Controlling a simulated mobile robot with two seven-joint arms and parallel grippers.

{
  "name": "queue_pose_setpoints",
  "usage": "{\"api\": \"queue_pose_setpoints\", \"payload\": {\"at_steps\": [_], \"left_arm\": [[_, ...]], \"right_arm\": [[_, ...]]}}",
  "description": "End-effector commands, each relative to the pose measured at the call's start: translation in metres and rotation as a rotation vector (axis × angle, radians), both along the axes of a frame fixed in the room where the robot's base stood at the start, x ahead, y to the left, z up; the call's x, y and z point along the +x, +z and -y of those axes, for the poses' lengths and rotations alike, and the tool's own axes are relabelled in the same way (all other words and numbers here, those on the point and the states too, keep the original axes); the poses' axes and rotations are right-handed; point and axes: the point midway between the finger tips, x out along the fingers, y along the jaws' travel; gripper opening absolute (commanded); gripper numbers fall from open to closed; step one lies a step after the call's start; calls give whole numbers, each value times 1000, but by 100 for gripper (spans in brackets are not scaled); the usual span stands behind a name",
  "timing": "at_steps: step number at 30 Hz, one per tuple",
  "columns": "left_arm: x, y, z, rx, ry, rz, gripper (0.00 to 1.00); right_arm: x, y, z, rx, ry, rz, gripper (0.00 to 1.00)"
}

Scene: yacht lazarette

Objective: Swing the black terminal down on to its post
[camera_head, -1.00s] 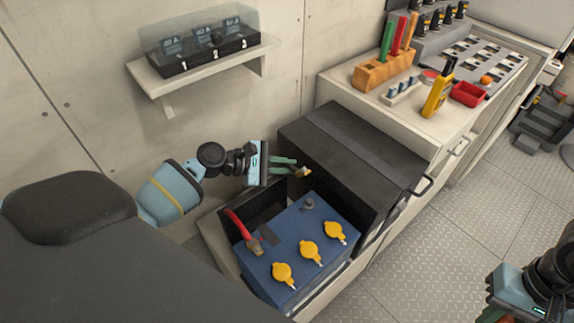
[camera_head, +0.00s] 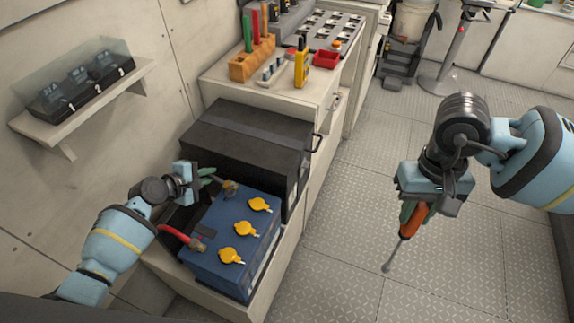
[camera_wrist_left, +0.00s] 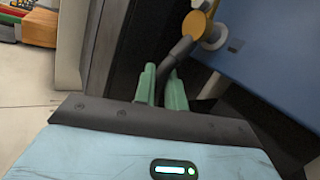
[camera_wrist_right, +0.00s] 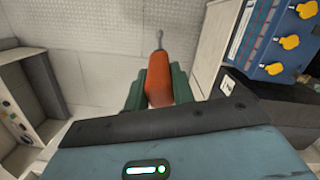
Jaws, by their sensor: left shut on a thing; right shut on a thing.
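The blue battery (camera_head: 228,235) has a grey post near its far left corner; the post (camera_wrist_left: 214,38) shows in the left wrist view. My left gripper (camera_head: 208,176) is shut on the cable of the black terminal (camera_head: 231,187), whose brass end (camera_wrist_left: 196,24) is at the post. I cannot tell whether it sits fully down. The black cable (camera_wrist_left: 180,50) runs between the green fingers. A red cable terminal (camera_head: 195,245) lies at the battery's near left corner. My right gripper (camera_head: 413,212) is shut on an orange-handled driver (camera_wrist_right: 158,78), its shaft pointing down over the floor.
Several yellow caps (camera_head: 245,229) sit on the battery top. A black box (camera_head: 248,140) stands directly behind it. A counter (camera_head: 225,84) beyond holds a tool block, a yellow meter (camera_head: 301,65) and a red tray (camera_head: 326,58). The floor (camera_head: 350,200) at right is clear.

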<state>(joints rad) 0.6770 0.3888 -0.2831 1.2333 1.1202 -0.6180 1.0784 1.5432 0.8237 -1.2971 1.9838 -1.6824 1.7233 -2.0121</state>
Motion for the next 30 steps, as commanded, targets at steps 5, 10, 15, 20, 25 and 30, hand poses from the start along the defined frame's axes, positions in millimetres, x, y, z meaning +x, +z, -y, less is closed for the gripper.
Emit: {"api": "queue_pose_setpoints", "payload": {"at_steps": [5,10,15,20,25,30], "left_arm": [[2,-1,1,103,-3,38,0],[2,-6,0,170,-3,58,0],[2,-9,-1,205,-4,70,0],[2,-11,-2,218,-3,74,0],[2,-12,-2,218,-4,73,0],[2,-12,-2,219,-4,73,16]], "right_arm": [[2,22,0,1,0,30,0],[3,31,0,1,0,42,0],[3,35,0,1,0,47,0],[3,35,0,1,0,48,0],[3,35,0,1,0,48,0],[3,35,0,1,0,48,0]]}}
